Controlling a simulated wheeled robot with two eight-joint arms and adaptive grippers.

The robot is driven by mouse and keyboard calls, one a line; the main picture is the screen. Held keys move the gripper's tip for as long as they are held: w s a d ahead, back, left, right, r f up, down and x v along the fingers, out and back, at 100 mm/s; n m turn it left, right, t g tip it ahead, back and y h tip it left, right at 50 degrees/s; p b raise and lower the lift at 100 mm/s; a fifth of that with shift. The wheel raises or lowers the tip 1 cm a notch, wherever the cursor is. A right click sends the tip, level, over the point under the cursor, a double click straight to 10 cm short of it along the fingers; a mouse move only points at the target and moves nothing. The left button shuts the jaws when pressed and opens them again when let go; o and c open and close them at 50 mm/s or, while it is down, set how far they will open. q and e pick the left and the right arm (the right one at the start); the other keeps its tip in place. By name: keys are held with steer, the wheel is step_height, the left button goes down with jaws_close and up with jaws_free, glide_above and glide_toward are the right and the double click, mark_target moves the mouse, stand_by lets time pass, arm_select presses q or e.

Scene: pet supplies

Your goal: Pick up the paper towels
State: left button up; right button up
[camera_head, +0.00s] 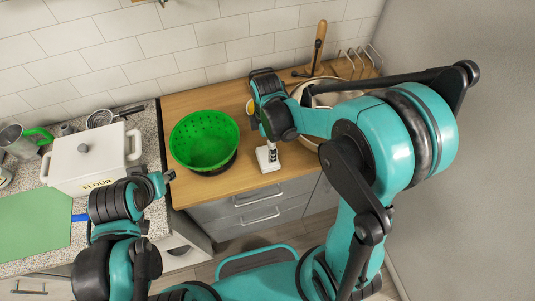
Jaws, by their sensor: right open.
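I cannot make out any paper towels in the head view. My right gripper (267,136) points down over the wooden counter, in front of the large pan and to the right of the green colander. It is open, and its fingers are small and partly hidden by my wrist. A small white item (267,158) with dark markings is on the counter just below it. I cannot tell what this item is. My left gripper (164,178) is by the gap between the two counters, right of the white flour box. Its fingers are too small to read.
A green colander (203,142) stands on the wooden counter (190,101). A large pan (305,92), a wooden-handled item (319,46) and a wire rack (360,57) are at the back right. The flour box (85,164) and a green board (35,224) are on the left counter.

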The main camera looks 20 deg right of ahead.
steer(key=f+b, duration=0.2)
steer(key=f, duration=0.6)
steer(key=shift+d, duration=0.2)
steer(key=shift+c, duration=0.3)
steer(key=c, duration=0.8)
steer(key=shift+r, duration=0.15)
steer(key=shift+c, duration=0.2)
step_height(320, 180, up, 10)
steer(key=p, duration=0.2)
steer(key=o, duration=0.4)
steer(key=c, duration=0.5)
steer(key=shift+o, duration=0.2)
